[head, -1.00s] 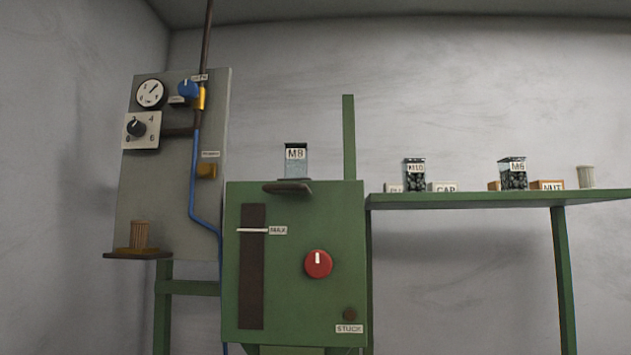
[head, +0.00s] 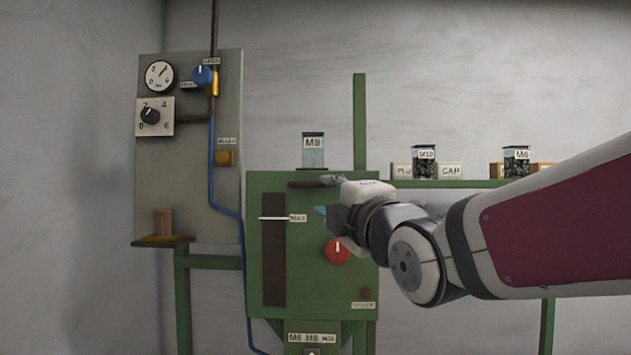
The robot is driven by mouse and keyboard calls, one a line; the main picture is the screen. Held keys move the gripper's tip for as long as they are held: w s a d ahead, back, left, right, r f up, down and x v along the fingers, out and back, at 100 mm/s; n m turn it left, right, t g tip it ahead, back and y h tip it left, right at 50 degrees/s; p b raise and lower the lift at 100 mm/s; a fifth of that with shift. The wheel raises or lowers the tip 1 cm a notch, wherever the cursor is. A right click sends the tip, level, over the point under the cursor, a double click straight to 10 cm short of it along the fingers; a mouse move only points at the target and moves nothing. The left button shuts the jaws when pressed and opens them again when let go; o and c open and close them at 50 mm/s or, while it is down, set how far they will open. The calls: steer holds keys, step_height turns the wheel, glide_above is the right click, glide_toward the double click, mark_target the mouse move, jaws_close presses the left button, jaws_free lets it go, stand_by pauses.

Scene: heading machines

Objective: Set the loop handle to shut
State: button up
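No handle with a readable "loop" label shows. A blue round handle (head: 203,76) sits on the pipe at the upper part of the grey panel, at left in the head view. Its white mark points about straight up. One small tag is at its upper right and another at its lower left; both are too blurred to read surely. My gripper (head: 323,197) is in front of the green machine, well right of and below the blue handle. Its two teal-tipped fingers look apart, with nothing seen between them. Part of it is hidden by its own body.
Space before the panel looks clear.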

mark_target(309, 185)
steer(key=p+x, duration=0.2)
steer(key=x, duration=1)
steer(key=shift+w, duration=0.2)
steer(key=shift+c, duration=0.5)
jaws_close()
